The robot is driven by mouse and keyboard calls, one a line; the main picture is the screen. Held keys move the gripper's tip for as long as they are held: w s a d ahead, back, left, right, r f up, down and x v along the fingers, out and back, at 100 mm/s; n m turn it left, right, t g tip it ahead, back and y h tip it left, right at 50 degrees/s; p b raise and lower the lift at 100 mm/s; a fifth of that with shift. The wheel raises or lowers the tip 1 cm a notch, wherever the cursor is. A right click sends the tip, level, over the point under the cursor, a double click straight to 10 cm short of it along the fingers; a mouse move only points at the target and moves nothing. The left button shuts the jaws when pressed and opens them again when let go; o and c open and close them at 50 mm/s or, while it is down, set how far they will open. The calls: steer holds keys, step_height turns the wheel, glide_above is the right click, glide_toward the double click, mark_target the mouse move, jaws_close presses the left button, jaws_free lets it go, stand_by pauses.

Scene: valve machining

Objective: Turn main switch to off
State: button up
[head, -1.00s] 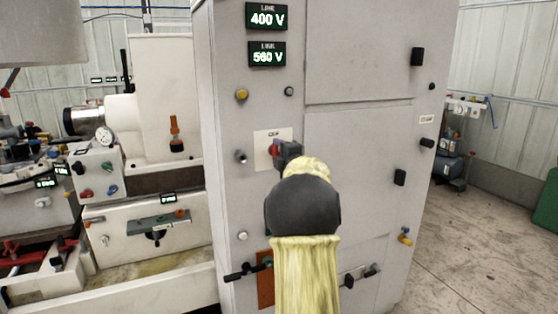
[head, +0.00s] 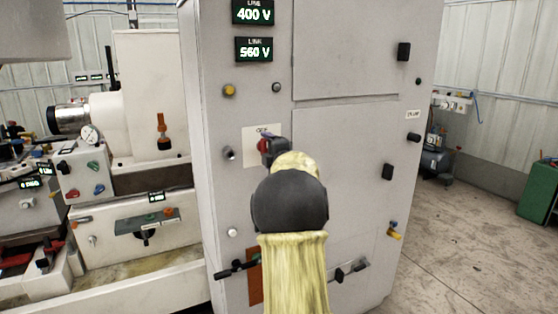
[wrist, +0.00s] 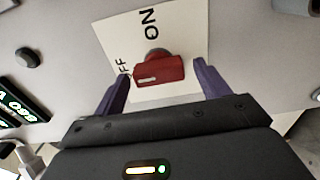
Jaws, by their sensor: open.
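The main switch is a red knob (head: 262,146) on a white label plate (head: 249,157) on the front of the grey cabinet. The wrist view shows the red knob (wrist: 158,70) with a white mark at its left end, pointing toward the partly covered "FF" lettering. "ON" stands above the knob on the white plate (wrist: 185,30). My gripper (wrist: 162,72) is open, with one purple finger on each side of the knob. I cannot tell whether the fingers touch it. In the head view, my gripper (head: 268,142) is at the plate and partly hides the knob.
The cabinet (head: 345,150) carries voltage displays (head: 253,49) above the switch, and small knobs and buttons around it. Handles (head: 350,270) stick out below. A machine (head: 145,105) stands close on the left. The floor (head: 460,240) at right is mostly clear.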

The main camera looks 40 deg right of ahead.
steer(key=b+v, duration=0.2)
steer(key=v, duration=1.5)
steer(key=shift+w, duration=0.1)
steer(key=w+a+f+m+g, duration=0.3)
steer(key=a+f+m+g, duration=0.3)
steer(key=a+f+m, duration=0.7)
steer(key=s+a+f+m+g+y, duration=0.15)
steer(key=s+a+f+g, duration=0.35)
steer(key=s+a+f, duration=0.5)
steer(key=s+a+f+m+g+y, duration=0.1)
steer(key=s+a+f+g+y, duration=0.25)
steer(key=s+a+f, duration=0.65)
steer(key=w+a+r+p, duration=0.1)
steer(key=w+r+p, duration=0.1)
steer(key=r+p, duration=0.7)
steer(key=w+a+r+h+p, duration=0.1)
steer(key=w+r+p, duration=0.1)
steer(key=r+p, duration=0.8)
step_height(320, 180, up, 2)
steer(key=shift+w+r, duration=0.15)
steer(key=shift+w, duration=0.05)
